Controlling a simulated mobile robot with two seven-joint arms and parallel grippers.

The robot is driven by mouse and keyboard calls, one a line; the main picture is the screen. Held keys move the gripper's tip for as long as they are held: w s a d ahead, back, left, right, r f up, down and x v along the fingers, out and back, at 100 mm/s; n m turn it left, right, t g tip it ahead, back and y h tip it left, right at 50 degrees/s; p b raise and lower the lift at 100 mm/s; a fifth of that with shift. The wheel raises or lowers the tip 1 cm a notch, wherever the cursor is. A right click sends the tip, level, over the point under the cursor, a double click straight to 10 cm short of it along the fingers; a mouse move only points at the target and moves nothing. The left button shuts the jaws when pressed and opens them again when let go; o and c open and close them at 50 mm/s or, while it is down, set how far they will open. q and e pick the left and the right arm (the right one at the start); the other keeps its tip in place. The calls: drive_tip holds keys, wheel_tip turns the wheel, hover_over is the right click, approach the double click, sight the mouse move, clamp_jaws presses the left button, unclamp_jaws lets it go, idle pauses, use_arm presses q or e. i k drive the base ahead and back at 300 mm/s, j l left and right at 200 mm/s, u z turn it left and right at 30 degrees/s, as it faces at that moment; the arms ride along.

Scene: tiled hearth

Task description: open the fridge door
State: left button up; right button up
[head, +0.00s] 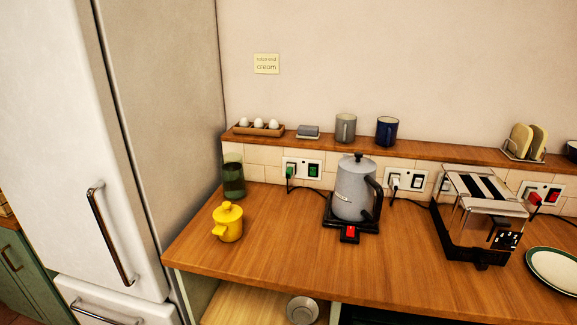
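The fridge (60,120) is tall and white and stands at the left of the head view. Its upper door is shut and carries a long vertical metal handle (109,235) towards the door's right side. Below it is a lower front with a horizontal metal handle (104,314), partly cut off by the bottom edge. The fridge's greyish side panel (170,100) faces the counter. Neither of my grippers shows in the head view.
A wooden counter (285,255) adjoins the fridge on the right. On it stand a yellow lidded pot (228,223), a dark green glass (233,178), a grey kettle (352,190) and a toaster (480,215). A green cabinet (28,275) is at the far left.

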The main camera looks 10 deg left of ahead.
sight(67, 177)
drive_tip(key=u, duration=1.8)
